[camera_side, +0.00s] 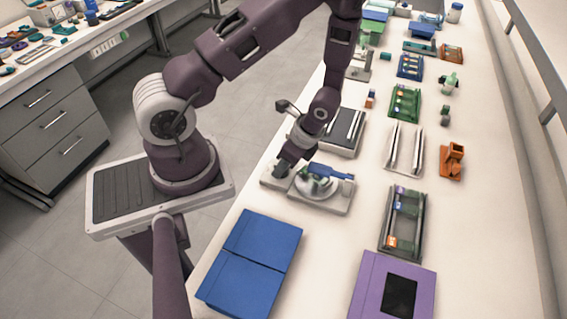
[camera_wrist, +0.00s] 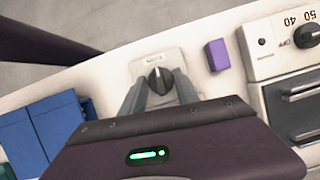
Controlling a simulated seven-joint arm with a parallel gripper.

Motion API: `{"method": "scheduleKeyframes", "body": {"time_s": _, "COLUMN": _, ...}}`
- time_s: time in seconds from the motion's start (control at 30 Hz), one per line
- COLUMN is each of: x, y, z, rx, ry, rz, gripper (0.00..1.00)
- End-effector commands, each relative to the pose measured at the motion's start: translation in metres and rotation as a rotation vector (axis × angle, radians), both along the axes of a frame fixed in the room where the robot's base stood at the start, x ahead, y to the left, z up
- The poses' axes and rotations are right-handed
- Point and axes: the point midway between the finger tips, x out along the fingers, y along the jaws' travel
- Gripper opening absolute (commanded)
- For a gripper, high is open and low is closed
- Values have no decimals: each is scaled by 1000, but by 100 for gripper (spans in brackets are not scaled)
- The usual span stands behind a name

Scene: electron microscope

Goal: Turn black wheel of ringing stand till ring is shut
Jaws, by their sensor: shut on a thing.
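The ringing stand (camera_side: 330,208) is a pale grey base near the left edge of the long table in the side view, with a round plate (camera_side: 312,190) on it. Its left end also shows as a pale plate (camera_wrist: 150,62) in the wrist view. The black wheel (camera_wrist: 159,79) is a dark knob with a light pointer line on that plate. My gripper (camera_wrist: 161,88) points down at it, with one finger on each side, shut on the wheel. In the side view my gripper (camera_side: 282,167) hides the wheel. The ring's state is too small to tell.
A blue case (camera_side: 250,262) and a purple box (camera_side: 365,285) lie nearer the camera. A grey-topped device (camera_side: 345,128) stands close behind my gripper. A small purple block (camera_wrist: 217,55) is right of the wheel in the wrist view.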

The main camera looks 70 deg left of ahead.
Motion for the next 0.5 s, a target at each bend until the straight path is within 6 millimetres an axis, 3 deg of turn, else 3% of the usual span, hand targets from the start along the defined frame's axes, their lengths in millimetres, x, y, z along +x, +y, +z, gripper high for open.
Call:
{"method": "scheduleKeyframes", "body": {"time_s": 0.43, "x": 0, "y": 0, "z": 0, "rx": 0, "ry": 0, "rz": -8, "gripper": 0}}
{"method": "scheduleKeyframes", "body": {"time_s": 0.47, "x": 0, "y": 0, "z": 0, "rx": 0, "ry": 0, "rz": -8, "gripper": 41}}
{"method": "scheduleKeyframes", "body": {"time_s": 0.5, "x": 0, "y": 0, "z": 0, "rx": 0, "ry": 0, "rz": -8, "gripper": 45}}
